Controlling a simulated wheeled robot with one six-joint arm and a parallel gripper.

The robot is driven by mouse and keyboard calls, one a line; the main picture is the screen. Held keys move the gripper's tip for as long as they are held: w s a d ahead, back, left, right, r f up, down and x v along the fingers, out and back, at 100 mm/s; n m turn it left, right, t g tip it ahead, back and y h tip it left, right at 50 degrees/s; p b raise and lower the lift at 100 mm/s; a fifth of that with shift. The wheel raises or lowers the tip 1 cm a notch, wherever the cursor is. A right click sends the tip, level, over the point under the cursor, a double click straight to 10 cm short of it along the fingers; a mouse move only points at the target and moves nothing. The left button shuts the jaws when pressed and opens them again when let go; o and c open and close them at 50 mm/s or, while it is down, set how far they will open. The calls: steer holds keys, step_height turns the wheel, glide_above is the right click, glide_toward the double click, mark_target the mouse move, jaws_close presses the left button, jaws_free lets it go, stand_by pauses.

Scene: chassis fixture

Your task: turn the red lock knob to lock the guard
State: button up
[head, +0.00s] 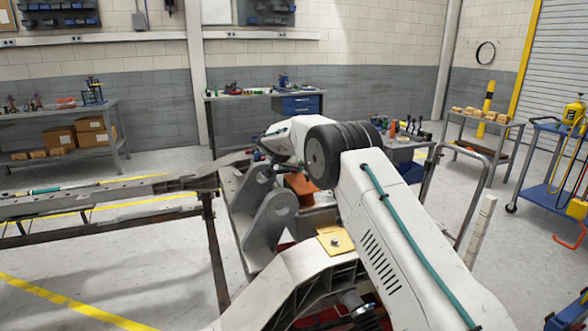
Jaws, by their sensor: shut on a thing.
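My white arm reaches from the lower right over the chassis fixture, and its far end comes down at a dark grey bracket (270,215) with round holes. My gripper (262,152) is at that far end, small and partly hidden by the forearm. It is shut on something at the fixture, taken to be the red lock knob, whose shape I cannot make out. An orange-red block (301,186) sits behind the bracket, below my forearm. I cannot make out the guard or which way the knob points.
A long grey chassis rail (90,203) on a dark frame runs left. A workbench with blue drawers (301,105) stands behind. A shelf with cardboard boxes (94,131) is at left, and a blue cart (556,197) at right. The floor at lower left is clear.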

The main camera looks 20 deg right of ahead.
steer(key=shift+m, duration=0.4)
steer(key=o, duration=1)
steer(key=shift+a+v, duration=0.2)
steer(key=shift+v, duration=3.65)
steer(key=shift+w, duration=0.2)
